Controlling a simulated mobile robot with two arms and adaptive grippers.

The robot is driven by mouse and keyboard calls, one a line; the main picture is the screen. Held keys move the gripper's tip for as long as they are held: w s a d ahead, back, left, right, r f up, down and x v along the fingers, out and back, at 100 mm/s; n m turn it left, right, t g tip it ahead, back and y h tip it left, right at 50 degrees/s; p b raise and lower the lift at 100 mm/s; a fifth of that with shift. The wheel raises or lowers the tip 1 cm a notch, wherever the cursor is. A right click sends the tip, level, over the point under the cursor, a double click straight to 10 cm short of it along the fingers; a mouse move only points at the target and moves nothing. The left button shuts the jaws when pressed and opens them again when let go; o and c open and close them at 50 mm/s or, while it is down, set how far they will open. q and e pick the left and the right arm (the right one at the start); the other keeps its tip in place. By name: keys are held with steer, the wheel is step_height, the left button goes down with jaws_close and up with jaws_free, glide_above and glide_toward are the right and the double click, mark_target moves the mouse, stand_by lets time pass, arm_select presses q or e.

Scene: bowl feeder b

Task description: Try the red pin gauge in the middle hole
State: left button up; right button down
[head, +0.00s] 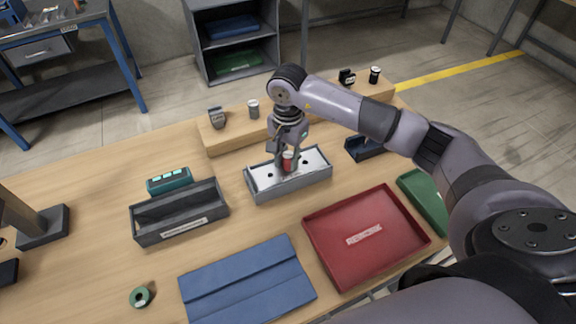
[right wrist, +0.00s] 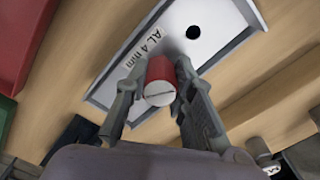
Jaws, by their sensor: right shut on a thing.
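The red pin gauge (head: 288,162) is upright between the fingers of my right gripper (head: 289,153). It stands over the middle of the white plate in a grey frame (head: 262,189). In the right wrist view the gauge's pale end (right wrist: 160,93) faces the camera, with a finger on each side. One open hole (right wrist: 193,32) and the label "AL 4 mm" show on the plate (right wrist: 215,18). The gauge and gripper hide the middle hole; I cannot tell how deep the gauge sits. My left gripper is out of view.
A wooden ledge (head: 237,130) behind the plate carries small dark blocks and cylinders. A dark grey tray (head: 140,228) and teal device (head: 168,180) stand left. A red tray (head: 318,240), blue mat (head: 245,282) and green tray (head: 420,195) lie in front and right.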

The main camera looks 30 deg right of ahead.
steer(key=shift+r+p, duration=1.1)
steer(key=shift+r, duration=1.3)
